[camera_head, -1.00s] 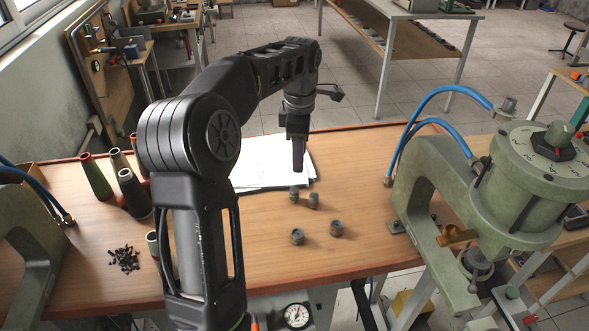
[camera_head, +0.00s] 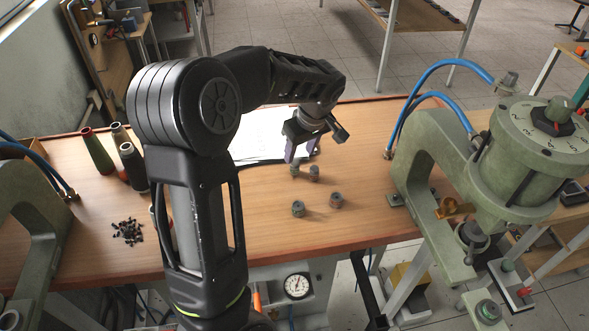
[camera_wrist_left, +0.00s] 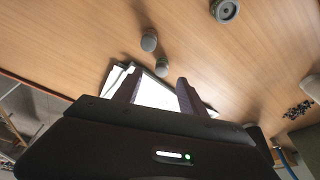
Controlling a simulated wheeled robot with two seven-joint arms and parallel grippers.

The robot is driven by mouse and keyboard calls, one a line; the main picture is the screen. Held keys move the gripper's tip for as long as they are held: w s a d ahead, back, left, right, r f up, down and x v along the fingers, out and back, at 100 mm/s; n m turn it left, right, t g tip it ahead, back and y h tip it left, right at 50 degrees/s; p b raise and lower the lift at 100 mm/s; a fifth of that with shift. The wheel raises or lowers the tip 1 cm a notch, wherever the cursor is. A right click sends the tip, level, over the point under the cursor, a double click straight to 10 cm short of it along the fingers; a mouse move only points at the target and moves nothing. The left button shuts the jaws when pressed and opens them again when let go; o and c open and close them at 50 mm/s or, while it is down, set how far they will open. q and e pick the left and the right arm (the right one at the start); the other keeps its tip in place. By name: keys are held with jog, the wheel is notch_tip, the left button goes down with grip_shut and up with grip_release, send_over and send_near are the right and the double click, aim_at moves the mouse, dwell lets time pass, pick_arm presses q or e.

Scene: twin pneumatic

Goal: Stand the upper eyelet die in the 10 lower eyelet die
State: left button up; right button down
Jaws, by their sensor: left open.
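Several small dark grey cylindrical dies stand on the wooden table in the head view. The back pair is a left die (camera_head: 294,170) and a right die (camera_head: 314,174). The front pair is a left die (camera_head: 298,208) and a right die (camera_head: 336,200). I cannot read which is upper or which is the 10 lower die. My left gripper (camera_head: 302,155) is open and empty, just behind and above the back pair. In the left wrist view two small dies (camera_wrist_left: 149,41) (camera_wrist_left: 162,66) stand beyond the fingers, and a larger ringed die (camera_wrist_left: 225,10) is at the top edge.
White papers (camera_head: 258,135) lie behind the dies. A green press (camera_head: 435,165) with blue hoses stands right; another press (camera_head: 32,215) is left. The table front, right of my arm, is clear.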

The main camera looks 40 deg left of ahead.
aim_at(295, 163)
pick_arm(q)
jog(key=shift+x, duration=0.9)
jog(key=b+x, duration=0.1)
jog(key=x, duration=0.1)
jog(key=b+x, duration=0.1)
jog(key=x, duration=0.2)
jog(key=shift+s+a+f, duration=0.1)
jog(key=shift+s+a, duration=0.05)
jog(key=shift+c, duration=0.6)
grip_shut()
